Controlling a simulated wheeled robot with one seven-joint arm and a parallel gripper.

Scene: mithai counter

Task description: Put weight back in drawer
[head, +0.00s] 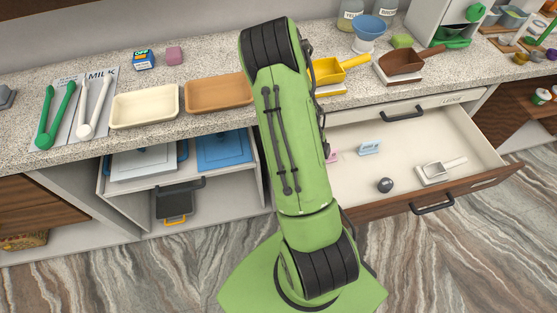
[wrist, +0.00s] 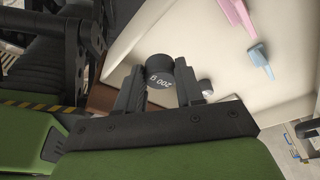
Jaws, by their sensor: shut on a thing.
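A dark cylindrical weight marked 200 g (wrist: 159,78) is between the fingers of my gripper (wrist: 163,92) in the wrist view. My gripper is shut on it, with the pale drawer interior behind. The drawer (head: 485,147) stands open below the counter at the right in the head view. My green arm hides the gripper and the held weight there. A small dark rounded object (head: 385,185) lies on the drawer floor.
The drawer also holds a metal scoop (head: 440,169), a blue item (head: 369,148) and a pink item (head: 332,156). Two trays, a yellow scoop (head: 335,70) and a brown scoop (head: 402,64) stand on the counter (head: 215,122). The drawer floor has bare room around its contents.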

